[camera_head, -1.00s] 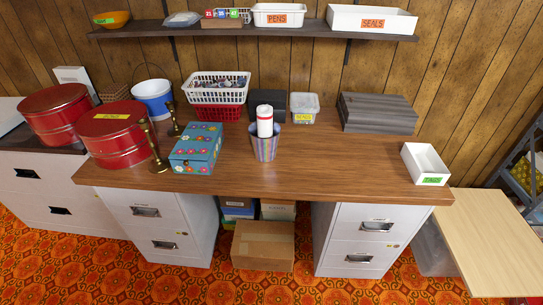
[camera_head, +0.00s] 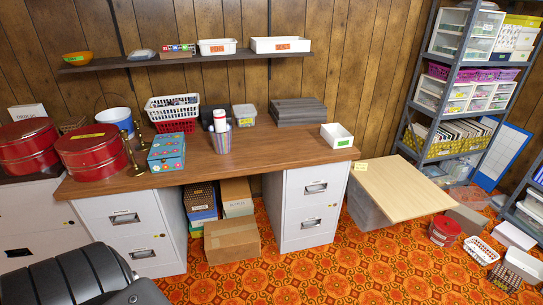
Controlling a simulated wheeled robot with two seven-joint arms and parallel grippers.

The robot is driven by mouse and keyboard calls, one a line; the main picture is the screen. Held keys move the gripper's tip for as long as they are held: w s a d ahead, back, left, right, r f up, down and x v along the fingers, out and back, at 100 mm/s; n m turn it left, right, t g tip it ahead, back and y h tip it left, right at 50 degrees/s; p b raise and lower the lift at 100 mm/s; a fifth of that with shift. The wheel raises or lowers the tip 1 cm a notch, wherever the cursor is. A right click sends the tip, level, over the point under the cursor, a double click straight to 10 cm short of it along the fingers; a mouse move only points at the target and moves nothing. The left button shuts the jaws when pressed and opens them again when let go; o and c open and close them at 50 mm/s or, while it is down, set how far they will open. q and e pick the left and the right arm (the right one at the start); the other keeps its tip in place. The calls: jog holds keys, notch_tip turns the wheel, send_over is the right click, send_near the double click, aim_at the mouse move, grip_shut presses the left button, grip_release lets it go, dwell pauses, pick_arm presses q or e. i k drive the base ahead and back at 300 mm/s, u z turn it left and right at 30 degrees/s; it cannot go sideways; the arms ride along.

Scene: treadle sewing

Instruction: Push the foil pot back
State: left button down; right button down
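The foil pot (camera_head: 221,144) looks like a shiny, silvery cup with coloured stripes. It stands upright on the wooden desk top (camera_head: 270,146), near the middle of its width and close to the front edge. Neither of my grippers is in view, and nothing touches the pot from the front.
A blue flowered box (camera_head: 167,150) and brass candlesticks (camera_head: 133,155) stand left of the pot. Behind it are a white basket (camera_head: 172,108), a lidded tub (camera_head: 244,115) and grey stacked boards (camera_head: 297,112). Desk between is bare.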

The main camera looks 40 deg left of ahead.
aim_at(222, 143)
jog(key=z, duration=0.2)
jog(key=i, duration=1.75)
jog(key=u, duration=0.35)
